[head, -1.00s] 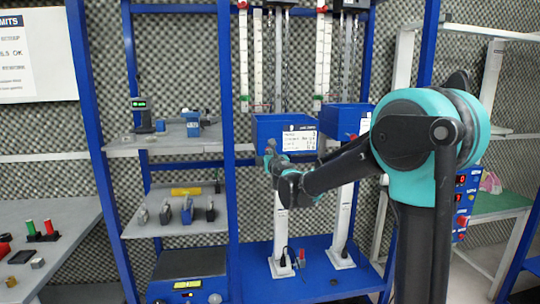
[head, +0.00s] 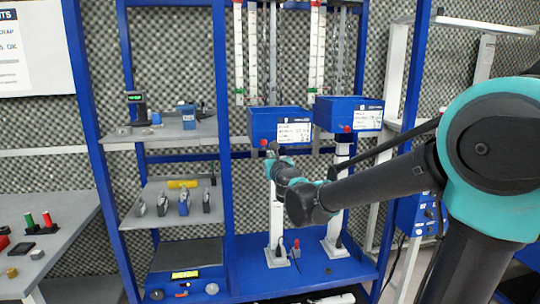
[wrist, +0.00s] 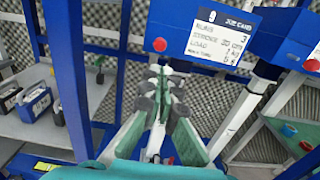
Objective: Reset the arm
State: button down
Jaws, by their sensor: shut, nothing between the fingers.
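My gripper shows in the wrist view (wrist: 160,88), its two dark-padded fingers together with nothing between them. In the head view the arm stretches from the right towards the blue rack, and its wrist end (head: 278,165) is in front of the left blue box. The fingertips are too small to make out there. The left blue box (head: 262,124) carries a white label and a red button. It is large and close in the wrist view (wrist: 175,18), above and beyond the fingers.
A second blue box (head: 352,106) stands to the right on a white post. A blue rack upright (wrist: 64,75) is close on the left of my gripper. Shelves (head: 165,202) with small tools lie left, and a grey table (head: 60,215) stands further left.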

dwell(0.3)
jog(key=s+d+f+m+g+h, duration=0.25)
jog(key=d+f+m, duration=0.25)
jog(key=d+m, duration=0.25)
jog(key=s+d+f+m+g+h, duration=0.1)
jog(key=s+d+f+m+h, duration=0.2)
jog(key=d+f+m, duration=0.35)
jog(key=s+d+f+m+g+h, duration=0.2)
jog(key=s+d+f+m+h, duration=0.15)
jog(key=d+m, duration=0.6)
jog(key=s+d+f+m+g+y, duration=0.1)
jog(key=s+f+m+g, duration=0.3)
jog(key=s+f+m, duration=0.4)
jog(key=s+d+f+m+g+y, duration=0.2)
jog(key=s+f+m, duration=0.5)
jog(key=s, duration=0.6)
notch_tip(320, 180, down, 3)
jog(key=shift+s+d+r+m+g+y, duration=0.1)
jog(key=shift+s+d+m+g+y, duration=0.1)
jog(key=shift+m+g+y, duration=0.45)
jog(key=shift+w+n, duration=0.1)
jog(key=shift+n, duration=0.2)
